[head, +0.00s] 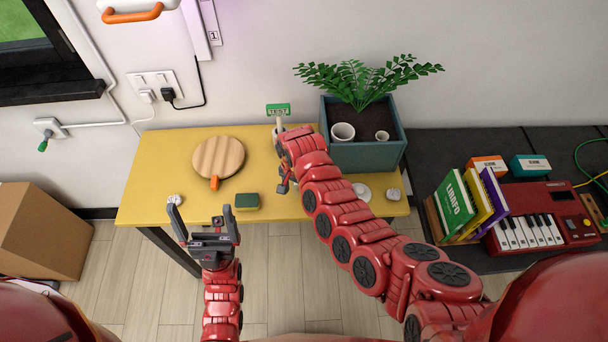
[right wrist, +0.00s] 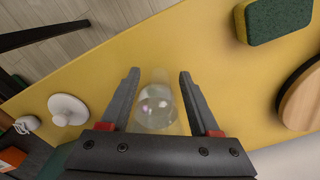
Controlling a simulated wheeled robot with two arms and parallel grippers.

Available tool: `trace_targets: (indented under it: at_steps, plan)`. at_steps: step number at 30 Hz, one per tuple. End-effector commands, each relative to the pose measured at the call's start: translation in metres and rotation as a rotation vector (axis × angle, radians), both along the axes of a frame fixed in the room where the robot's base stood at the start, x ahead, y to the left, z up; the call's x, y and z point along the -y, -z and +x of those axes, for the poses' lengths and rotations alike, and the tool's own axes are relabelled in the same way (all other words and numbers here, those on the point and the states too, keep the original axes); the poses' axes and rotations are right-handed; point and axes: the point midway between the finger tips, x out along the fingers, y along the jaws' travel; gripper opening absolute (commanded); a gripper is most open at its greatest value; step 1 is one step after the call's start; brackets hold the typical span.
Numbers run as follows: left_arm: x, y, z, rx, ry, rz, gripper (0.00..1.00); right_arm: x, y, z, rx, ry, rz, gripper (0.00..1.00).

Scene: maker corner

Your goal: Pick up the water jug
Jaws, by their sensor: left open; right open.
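In the right wrist view a clear, see-through round vessel (right wrist: 157,108), which looks like the water jug, stands on the yellow table (right wrist: 110,60). My right gripper (right wrist: 160,75) is open, with one finger on each side of the vessel. I cannot tell whether the fingers touch it. In the head view my right arm hides the vessel and most of that gripper. My left gripper (head: 204,222) is open and empty, in front of the table's front left edge in the head view.
On the table are a round wooden board (head: 218,157), a green-yellow sponge (head: 247,201), a white disc (head: 362,191) and a small white object (head: 393,194). A teal planter (head: 366,150) stands at the back right.

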Motion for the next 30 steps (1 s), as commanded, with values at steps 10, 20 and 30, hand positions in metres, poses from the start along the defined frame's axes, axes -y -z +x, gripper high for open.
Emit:
trace_targets:
  at_steps: [10,20,30]
  plan:
    - [0.0,-0.0014,0.0,0.0,0.0,0.0,0.99,-0.0002,0.0055,-0.0012,-0.003,-0.001,0.001,0.62]
    - [0.0001,-0.0014,-0.0001,0.0,0.0,0.0,0.99,-0.0003,0.0054,-0.0012,-0.003,0.0,0.001,0.03]
    - [0.0,-0.0013,0.0,0.0,0.0,0.0,0.99,-0.0003,0.0053,-0.0012,-0.003,-0.001,0.001,0.0]
